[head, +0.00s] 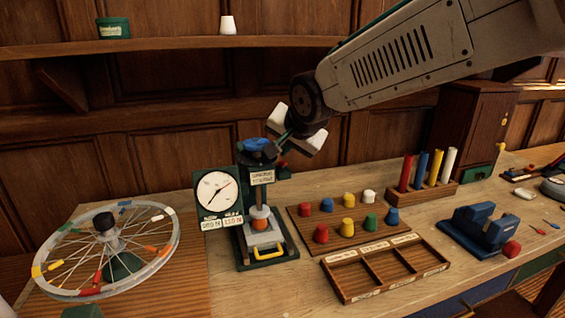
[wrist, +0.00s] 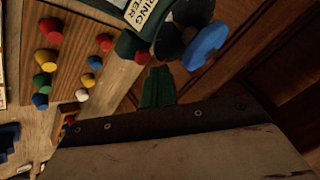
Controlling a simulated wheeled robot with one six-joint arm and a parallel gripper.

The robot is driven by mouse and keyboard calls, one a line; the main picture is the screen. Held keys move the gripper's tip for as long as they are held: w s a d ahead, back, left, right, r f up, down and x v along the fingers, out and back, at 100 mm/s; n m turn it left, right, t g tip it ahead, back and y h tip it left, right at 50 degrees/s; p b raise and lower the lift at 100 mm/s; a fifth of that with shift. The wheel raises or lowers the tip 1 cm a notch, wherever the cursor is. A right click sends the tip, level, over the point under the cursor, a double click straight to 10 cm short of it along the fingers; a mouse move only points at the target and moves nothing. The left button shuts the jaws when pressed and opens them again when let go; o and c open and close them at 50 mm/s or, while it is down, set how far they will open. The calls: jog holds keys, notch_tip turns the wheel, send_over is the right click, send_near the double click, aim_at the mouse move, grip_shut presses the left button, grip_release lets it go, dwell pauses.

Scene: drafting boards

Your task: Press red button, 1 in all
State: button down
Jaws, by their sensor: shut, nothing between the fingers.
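A small red button (head: 283,163) shows on the right side of the green tester stand (head: 243,160), partly behind and below my gripper. In the wrist view a small red piece (wrist: 142,57), apparently the same button, lies just beyond the fingertips. My gripper (head: 281,140) is shut and empty, beside the stand's blue top knob (head: 257,145). Its green fingers (wrist: 157,82) point toward the stand. I cannot tell whether they touch the button. The blue knob also shows in the wrist view (wrist: 206,45).
A white dial gauge (head: 217,190) stands left of the stand, and a spoked wheel (head: 150,250) farther left. A board with coloured knobs (head: 337,222), an empty divided tray (head: 370,285) and a peg rack (head: 422,192) lie right. The wooden wall is close behind.

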jog(key=shift+f, duration=0.15)
dwell(0.3)
jog(key=shift+f, duration=0.3)
jog(key=shift+s+f, duration=0.25)
jog(key=shift+f, duration=0.7)
dwell(0.9)
jog(key=shift+r, duration=0.1)
jog(key=shift+w+a+r, duration=0.1)
jog(key=shift+r, duration=0.35)
jog(key=shift+r, duration=0.15)
jog(key=shift+r, duration=0.35)
jog(key=shift+w+r, duration=0.1)
jog(key=shift+r, duration=2.2)
